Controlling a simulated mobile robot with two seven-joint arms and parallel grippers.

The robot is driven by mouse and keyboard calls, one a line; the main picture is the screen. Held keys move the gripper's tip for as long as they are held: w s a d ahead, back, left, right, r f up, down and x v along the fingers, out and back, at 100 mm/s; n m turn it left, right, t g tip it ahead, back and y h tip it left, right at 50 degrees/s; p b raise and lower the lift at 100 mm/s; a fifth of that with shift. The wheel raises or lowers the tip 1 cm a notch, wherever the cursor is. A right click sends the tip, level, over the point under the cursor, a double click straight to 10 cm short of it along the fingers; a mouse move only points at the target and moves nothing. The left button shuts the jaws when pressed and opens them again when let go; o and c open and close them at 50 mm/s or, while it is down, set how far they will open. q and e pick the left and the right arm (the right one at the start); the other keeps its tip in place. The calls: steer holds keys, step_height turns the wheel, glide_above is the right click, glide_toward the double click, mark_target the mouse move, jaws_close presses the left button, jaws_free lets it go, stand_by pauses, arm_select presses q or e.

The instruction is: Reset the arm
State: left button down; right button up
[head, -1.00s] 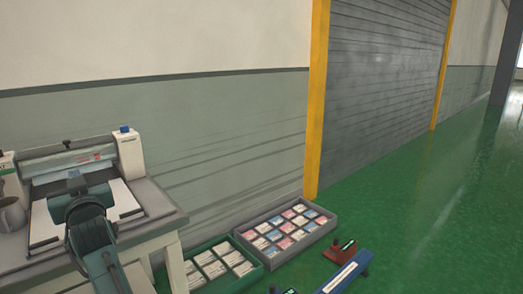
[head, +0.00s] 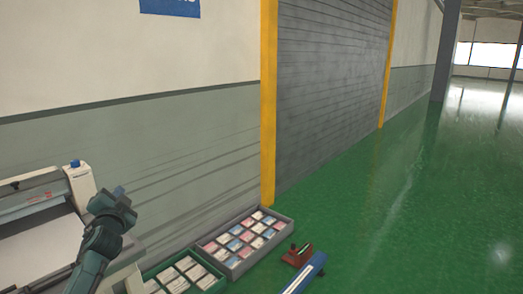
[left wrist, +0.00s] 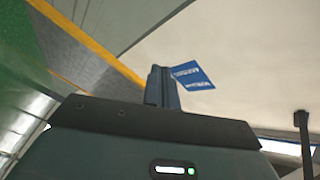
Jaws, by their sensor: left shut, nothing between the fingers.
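My left arm comes up from the bottom left of the head view. Its gripper (head: 118,194) is raised in front of the grey-green wall, to the right of the white machine (head: 40,205) on the table. The left gripper is shut and holds nothing. In the left wrist view its closed fingers (left wrist: 162,87) point up toward the wall, with a blue sign (left wrist: 193,75) beyond them. My right gripper is not in view.
A grey tray (head: 284,228) of small cards and a green tray (head: 152,272) of packets lie on the floor. Red (head: 298,255) and blue (head: 306,275) items lie right of them. A grey shutter (head: 330,90) stands behind. Green floor at the right is clear.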

arm_select(q)
steer(key=s+d+f+n+g+h, duration=0.1)
steer(key=s+d+f+h, duration=0.1)
steer(key=s+d+f, duration=0.3)
steer(key=s+d+f+n+g+h+b, duration=0.1)
steer(key=d+f+h, duration=0.15)
steer(key=f, duration=0.35)
steer(key=s+d+f+n+g+h, duration=0.1)
steer(key=s+d+f+h, duration=0.15)
steer(key=d+f, duration=0.3)
steer(key=s+d+f+g, duration=0.1)
steer(key=s+d+f, duration=0.3)
steer(key=s, duration=0.6)
steer(key=s+d+f+g+h, duration=0.1)
steer(key=s+d+f, duration=0.3)
steer(key=s, duration=0.6)
steer(key=s+d+f+n+g+h, duration=0.1)
steer(key=s+d+f, duration=0.3)
steer(key=s, duration=0.6)
steer(key=shift+d+g, duration=0.2)
steer(key=shift+g, duration=0.3)
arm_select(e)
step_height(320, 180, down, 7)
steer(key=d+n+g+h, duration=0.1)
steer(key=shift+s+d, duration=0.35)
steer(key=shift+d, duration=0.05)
arm_select(q)
steer(key=shift+s+f, duration=0.1)
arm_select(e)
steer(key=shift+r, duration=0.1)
